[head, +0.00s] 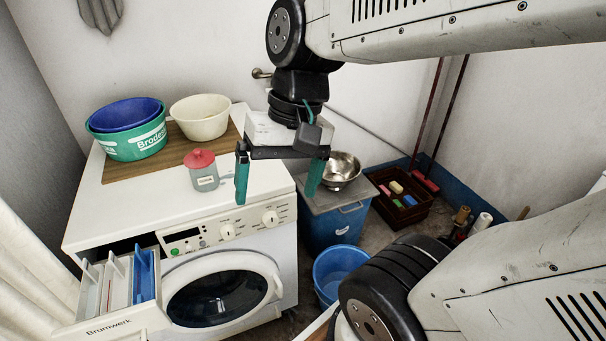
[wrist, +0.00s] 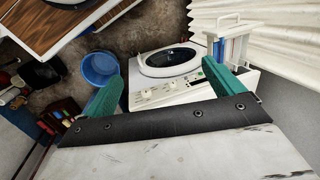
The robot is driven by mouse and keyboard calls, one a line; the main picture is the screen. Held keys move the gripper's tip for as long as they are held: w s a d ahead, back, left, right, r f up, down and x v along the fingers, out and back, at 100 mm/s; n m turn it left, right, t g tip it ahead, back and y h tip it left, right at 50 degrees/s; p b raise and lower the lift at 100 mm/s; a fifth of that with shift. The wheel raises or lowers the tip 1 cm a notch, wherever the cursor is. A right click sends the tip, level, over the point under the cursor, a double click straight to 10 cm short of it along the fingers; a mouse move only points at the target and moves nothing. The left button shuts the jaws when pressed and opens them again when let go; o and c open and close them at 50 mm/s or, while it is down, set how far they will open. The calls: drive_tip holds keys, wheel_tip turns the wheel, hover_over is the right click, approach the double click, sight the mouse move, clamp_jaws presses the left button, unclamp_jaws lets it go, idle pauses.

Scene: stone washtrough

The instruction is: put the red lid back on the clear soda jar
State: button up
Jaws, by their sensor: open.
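The clear soda jar (head: 205,180) stands upright on the white top of the washing machine, near its front edge and in front of the wooden board. The red lid (head: 200,159) with its knob rests over the jar's mouth. I cannot tell if it is fully seated. My gripper (head: 276,192) is open and empty, with its teal fingers apart, to the right of the jar in the head view. In the wrist view, my gripper (wrist: 162,72) has nothing between its fingers but the washing machine's front beyond. Jar and lid do not show there.
On the board (head: 158,181) stand a green tub (head: 130,145) holding a blue bowl (head: 125,113), and a cream bowl (head: 201,118). The detergent drawer (head: 110,325) is pulled out. Right are a steel bowl (head: 341,171) on a blue bin (head: 335,228), a crate (head: 400,216) and a blue bucket (head: 341,264).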

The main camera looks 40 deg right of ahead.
drive_tip(key=s+d+n+h, duration=0.1)
drive_tip(key=s+d+r+n+t+h, duration=0.1)
drive_tip(key=s+d+n, duration=0.1)
drive_tip(key=shift+s+d+h, duration=0.1)
drive_tip(key=shift+s+h, duration=0.15)
drive_tip(key=shift+h, duration=0.15)
drive_tip(key=shift+w+f, duration=0.1)
drive_tip(key=shift+w, duration=0.1)
idle(0.8)
